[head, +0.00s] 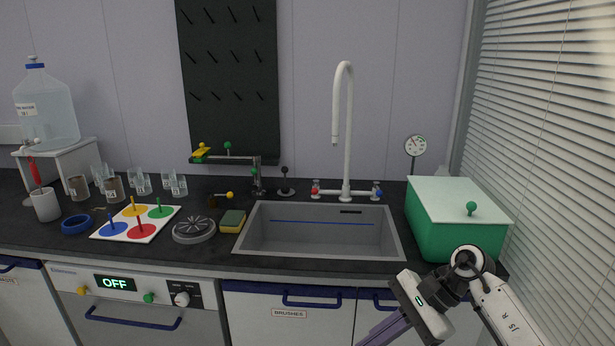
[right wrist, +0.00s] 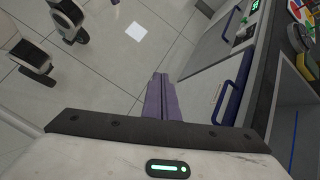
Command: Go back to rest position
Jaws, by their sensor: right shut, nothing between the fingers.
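My right gripper (head: 384,328) is at the lower right of the head view, in front of the cabinet doors and below the counter's front edge. Its purple fingers point down and to the left. In the right wrist view the two fingers (right wrist: 160,98) lie together, shut, with nothing between them. The tiled floor shows beyond them. My left gripper is not in view.
Right of the sink (head: 320,236) stands a green box (head: 455,232) with a pale lid, close behind my right arm. Blue handles (head: 311,301) stick out from the cabinet fronts. The floor (right wrist: 105,85) near the fingers looks clear.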

